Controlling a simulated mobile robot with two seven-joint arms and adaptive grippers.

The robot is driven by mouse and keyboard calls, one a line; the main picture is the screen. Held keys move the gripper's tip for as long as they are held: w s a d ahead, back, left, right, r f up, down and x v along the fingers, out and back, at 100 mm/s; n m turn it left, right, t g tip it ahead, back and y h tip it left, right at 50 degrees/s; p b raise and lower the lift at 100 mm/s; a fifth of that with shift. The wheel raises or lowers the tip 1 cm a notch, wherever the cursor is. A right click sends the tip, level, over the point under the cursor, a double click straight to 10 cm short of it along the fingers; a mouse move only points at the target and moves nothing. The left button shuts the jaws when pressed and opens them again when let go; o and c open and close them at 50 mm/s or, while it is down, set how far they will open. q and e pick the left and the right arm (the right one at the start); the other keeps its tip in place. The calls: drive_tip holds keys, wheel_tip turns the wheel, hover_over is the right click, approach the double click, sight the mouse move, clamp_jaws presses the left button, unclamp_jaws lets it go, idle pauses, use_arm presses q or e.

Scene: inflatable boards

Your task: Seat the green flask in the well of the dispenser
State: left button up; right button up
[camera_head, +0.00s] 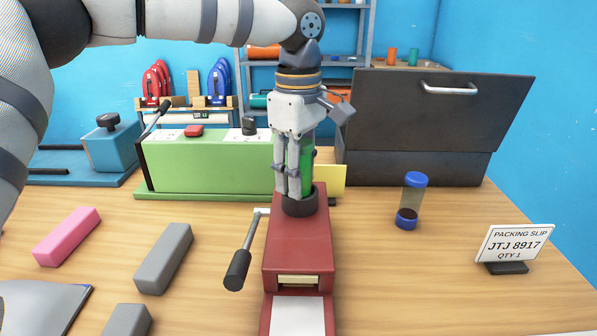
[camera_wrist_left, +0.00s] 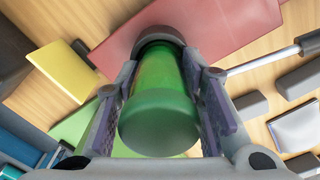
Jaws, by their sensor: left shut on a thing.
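The red dispenser (camera_head: 298,250) stands at the front middle of the table, with a dark round well (camera_head: 300,204) on its top and a crank handle on its left side. My left gripper (camera_head: 293,190) points straight down over the well and is shut on the green flask (camera_head: 307,155). In the left wrist view the flask (camera_wrist_left: 158,100) stands between both fingers, its far end at the dark ring of the well (camera_wrist_left: 160,36). The fingers hide much of the flask, and I cannot tell how deep its lower end sits. My right gripper is not in view.
A green machine (camera_head: 205,165) and a black lidded box (camera_head: 430,120) stand behind. A blue-capped vial (camera_head: 412,200) and a packing slip sign (camera_head: 515,245) are to the right. Grey (camera_head: 164,258) and pink (camera_head: 67,236) blocks lie left. The table between dispenser and vial is clear.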

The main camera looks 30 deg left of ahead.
use_arm(q)
drive_tip(key=o, duration=1.2)
drive_tip(key=shift+f, duration=0.15)
wheel_tip(320, 180, up, 12)
drive_tip(key=shift+r+b, duration=0.2)
drive_tip(key=shift+b, duration=0.1)
